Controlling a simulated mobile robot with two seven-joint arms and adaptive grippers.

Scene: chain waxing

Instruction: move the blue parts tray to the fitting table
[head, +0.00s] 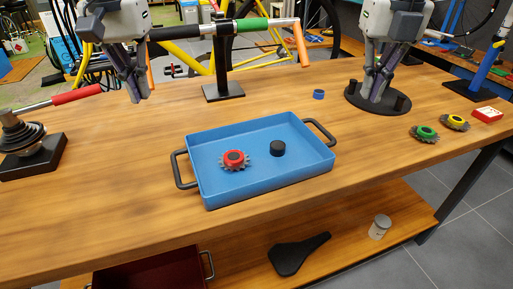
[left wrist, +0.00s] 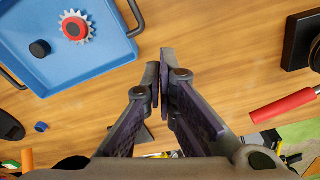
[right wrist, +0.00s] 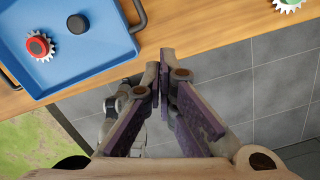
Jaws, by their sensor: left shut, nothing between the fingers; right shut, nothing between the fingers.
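The blue parts tray (head: 262,190) rests on the wooden bench, with a black handle at each end. A red-centred gear (head: 235,159) and a black round part (head: 278,148) lie in it. My left gripper (head: 138,98) is shut and empty, apart from the tray; in the left wrist view the tray (left wrist: 100,62) is at upper left. My right gripper (head: 375,98) is shut and empty, also apart from the tray; in the right wrist view the tray (right wrist: 100,62) is at upper left and grey floor lies behind the fingers. I cannot tell which surface is the fitting table.
A bike stand (head: 224,92) and blue ring (head: 319,94) are behind the tray. A round black base (head: 378,99) lies behind my right gripper. Green (head: 425,133) and yellow (head: 455,122) gears sit at right. A black-based device (head: 32,155) stands at left.

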